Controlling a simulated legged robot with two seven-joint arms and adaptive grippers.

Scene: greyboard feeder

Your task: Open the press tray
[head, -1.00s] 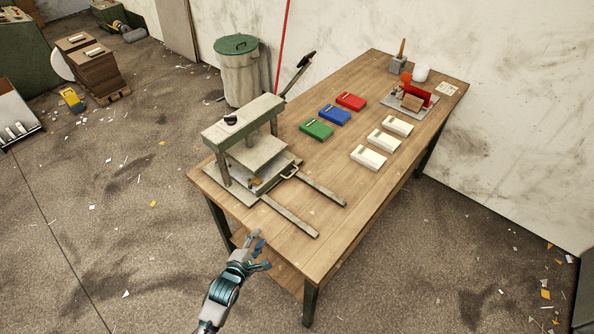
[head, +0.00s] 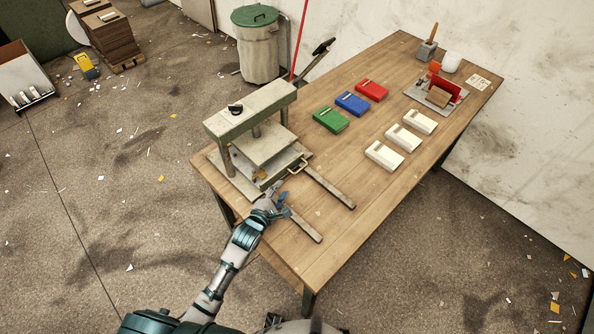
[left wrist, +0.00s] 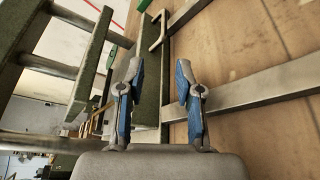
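The press (head: 251,113) stands at the near left end of the wooden table. Its press tray (head: 280,173) sits between the press posts, with a pale handle (head: 297,167) on its front; two rails (head: 330,187) run out in front. The tray's green front (left wrist: 147,95) runs between the fingers in that view. My right gripper is out of view.
Green (head: 330,119), blue (head: 352,103) and red (head: 371,89) boxes and several white boxes (head: 384,155) lie on the table right of the press. A small red fixture (head: 444,88) is farther back. The tabletop in front of the white boxes is clear.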

